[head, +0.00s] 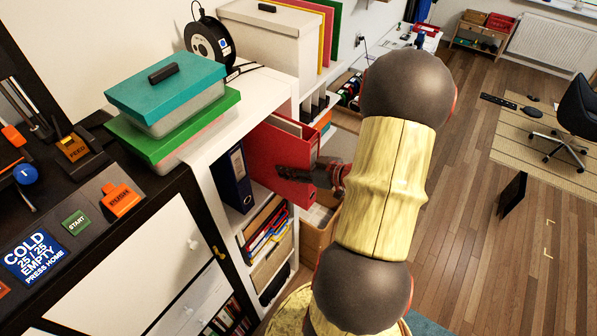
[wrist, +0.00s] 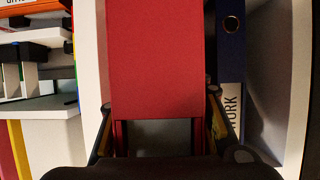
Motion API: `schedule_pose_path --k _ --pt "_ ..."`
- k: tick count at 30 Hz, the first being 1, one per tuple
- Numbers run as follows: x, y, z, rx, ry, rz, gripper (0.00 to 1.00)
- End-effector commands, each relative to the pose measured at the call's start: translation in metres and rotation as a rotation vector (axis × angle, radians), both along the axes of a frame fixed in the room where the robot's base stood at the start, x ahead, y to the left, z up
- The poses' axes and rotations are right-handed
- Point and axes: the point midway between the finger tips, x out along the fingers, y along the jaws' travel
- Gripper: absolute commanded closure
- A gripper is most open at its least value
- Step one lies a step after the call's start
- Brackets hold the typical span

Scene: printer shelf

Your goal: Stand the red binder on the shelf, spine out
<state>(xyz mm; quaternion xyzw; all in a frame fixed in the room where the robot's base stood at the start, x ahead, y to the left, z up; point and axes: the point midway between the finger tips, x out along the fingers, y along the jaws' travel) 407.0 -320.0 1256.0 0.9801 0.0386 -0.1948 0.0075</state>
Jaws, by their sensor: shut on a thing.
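The red binder (head: 283,160) is upright at the opening of the white shelf (head: 201,175) in the head view, partly inside the compartment and partly sticking out. My gripper (head: 314,177) is shut on the outer end of the binder. In the wrist view the binder (wrist: 155,65) fills the middle, with a gripper finger on each side of it (wrist: 160,125). A dark blue binder (head: 233,178) stands in the same compartment, to the left in the head view. It also shows right of the red binder in the wrist view (wrist: 230,60). The red binder's inner end is hidden.
Teal and green lidded boxes (head: 165,90) stand at the left. A white box (head: 262,45) and a cable reel (head: 208,40) are on top at the back. Folders and papers (head: 268,238) fill the compartment below. The wrist view shows bare space right of the blue binder.

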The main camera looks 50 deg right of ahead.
Motion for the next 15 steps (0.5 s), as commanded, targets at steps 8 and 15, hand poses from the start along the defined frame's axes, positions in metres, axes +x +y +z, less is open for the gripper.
schedule_pose_path --k 8,15 --pt "0.028 0.002 0.001 -0.003 -0.004 0.002 1.00" --pt "0.051 0.004 0.002 -0.003 -0.003 0.002 1.00"
